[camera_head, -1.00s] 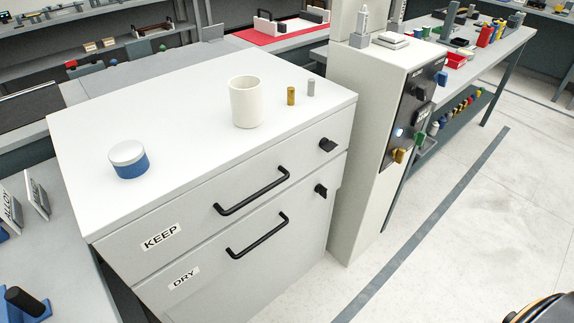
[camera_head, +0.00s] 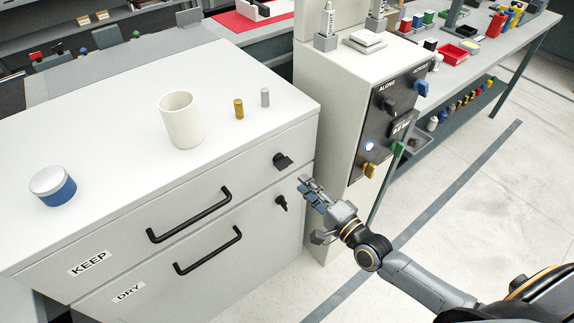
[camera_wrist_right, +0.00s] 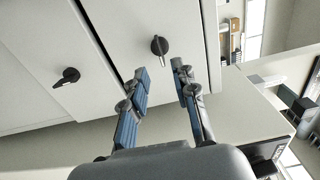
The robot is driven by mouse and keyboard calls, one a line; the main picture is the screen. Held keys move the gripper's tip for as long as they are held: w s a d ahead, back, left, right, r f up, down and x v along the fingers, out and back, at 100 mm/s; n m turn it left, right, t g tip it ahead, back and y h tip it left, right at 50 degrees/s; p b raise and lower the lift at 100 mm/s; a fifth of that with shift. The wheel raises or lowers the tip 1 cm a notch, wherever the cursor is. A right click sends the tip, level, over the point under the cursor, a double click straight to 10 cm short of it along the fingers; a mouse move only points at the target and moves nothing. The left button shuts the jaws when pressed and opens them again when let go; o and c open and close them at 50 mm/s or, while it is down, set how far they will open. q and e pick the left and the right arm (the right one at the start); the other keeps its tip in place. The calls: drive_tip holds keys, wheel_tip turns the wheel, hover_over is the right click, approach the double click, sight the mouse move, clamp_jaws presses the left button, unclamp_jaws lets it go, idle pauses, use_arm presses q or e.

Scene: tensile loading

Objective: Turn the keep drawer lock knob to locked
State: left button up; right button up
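The keep drawer lock knob (camera_head: 283,161) is a black knob at the right end of the upper drawer front, labelled KEEP (camera_head: 88,262). In the right wrist view the keep knob (camera_wrist_right: 159,45) shows just beyond and between the fingertips, apart from them. My right gripper (camera_head: 305,187) is open and empty, in front of the cabinet's right edge, lower right of the knob in the head view. Its two blue-padded fingers (camera_wrist_right: 161,74) are spread in the wrist view. The dry drawer knob (camera_head: 281,203) sits below; it also shows in the wrist view (camera_wrist_right: 68,77). My left gripper is not in view.
Black bar handles (camera_head: 190,215) stick out from both drawers. A white cup (camera_head: 181,120), a blue-and-white jar (camera_head: 53,186) and two small cylinders (camera_head: 239,109) stand on the cabinet top. A control tower (camera_head: 325,100) with coloured knobs stands close on the right.

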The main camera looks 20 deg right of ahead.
sight(282, 162)
drive_tip(key=x, duration=0.8)
drive_tip(key=shift+w+p, duration=0.35)
drive_tip(key=shift+w, duration=0.05)
drive_tip(key=shift+f, duration=0.1)
clamp_jaws()
